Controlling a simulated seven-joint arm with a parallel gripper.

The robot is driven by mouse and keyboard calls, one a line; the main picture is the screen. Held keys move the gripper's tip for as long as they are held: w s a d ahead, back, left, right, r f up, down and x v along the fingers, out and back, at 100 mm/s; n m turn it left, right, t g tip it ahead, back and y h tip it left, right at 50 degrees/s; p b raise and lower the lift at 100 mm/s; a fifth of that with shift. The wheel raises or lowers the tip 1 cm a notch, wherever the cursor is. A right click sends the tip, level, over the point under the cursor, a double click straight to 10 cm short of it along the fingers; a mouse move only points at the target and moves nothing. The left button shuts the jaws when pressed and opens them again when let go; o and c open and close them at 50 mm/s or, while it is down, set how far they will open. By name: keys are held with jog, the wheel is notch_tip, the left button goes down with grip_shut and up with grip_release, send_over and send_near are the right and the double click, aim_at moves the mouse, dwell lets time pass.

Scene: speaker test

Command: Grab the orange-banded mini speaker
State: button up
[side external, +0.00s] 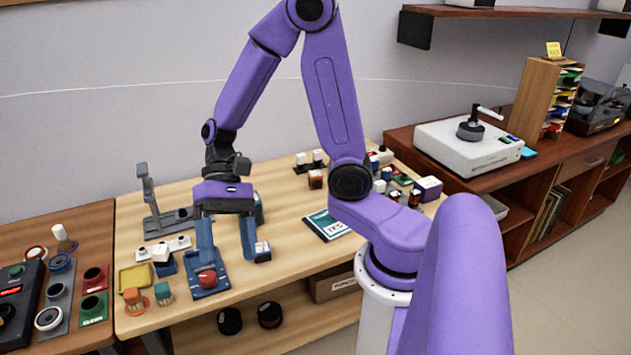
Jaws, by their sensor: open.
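My gripper (229,259) is open and points down over the front left of the wooden table, its two blue fingers well apart. No object shows clearly between them. The left finger is in front of or over a blue tray (196,293) that holds a round red thing (208,280). A small white and dark blue block (262,251) shows beside the right fingertip. I cannot make out for sure which thing is the orange-banded mini speaker. An orange piece (133,297) stands at the front left, and a small brown-orange block (315,179) stands farther back, both apart from my gripper.
A grey stand (150,205) rises behind my gripper's left. A teal piece (165,292) and a yellow tray (135,278) lie at the left. A flat teal and white box (327,225) lies to the right. Several small items crowd the table's far right. Bare table lies around the middle.

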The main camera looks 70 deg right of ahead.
jog(key=w+d+f+m+t+y, duration=0.1)
jog(key=w+d+m+t+y, duration=0.1)
jog(key=w+d+m+t, duration=0.6)
jog(key=w+d+f+m+t+y, duration=0.1)
jog(key=w+d+m+t, duration=0.35)
jog(key=w+m, duration=0.7)
jog(key=s+d+f+m+t+h, duration=0.1)
jog(key=d+m+h, duration=0.3)
jog(key=d, duration=0.4)
jog(key=s+d+f+m+t+h, duration=0.1)
jog(key=d+f+m+t+h, duration=0.2)
jog(key=d+m+h, duration=0.2)
jog(key=s+d+f+m+t+h, duration=0.1)
jog(key=d+m+h, duration=0.4)
jog(key=d, duration=0.7)
notch_tip(320, 180, down, 2)
jog(key=shift+s+f+t, duration=0.1)
jog(key=shift+s+t, duration=0.05)
jog(key=shift+t, duration=0.4)
jog(key=s+d+f+m+g+h, duration=0.3)
jog(key=s+d+f+m+h, duration=0.15)
jog(key=s+d+m, duration=0.35)
jog(key=m+g+h, duration=0.2)
jog(key=g+h, duration=0.2)
send_near(315, 173)
jog(key=x, duration=0.7)
jog(key=shift+w+d, duration=0.1)
jog(key=shift+w, duration=0.05)
jog(key=shift+x, duration=2.6)
jog(key=shift+d, duration=0.1)
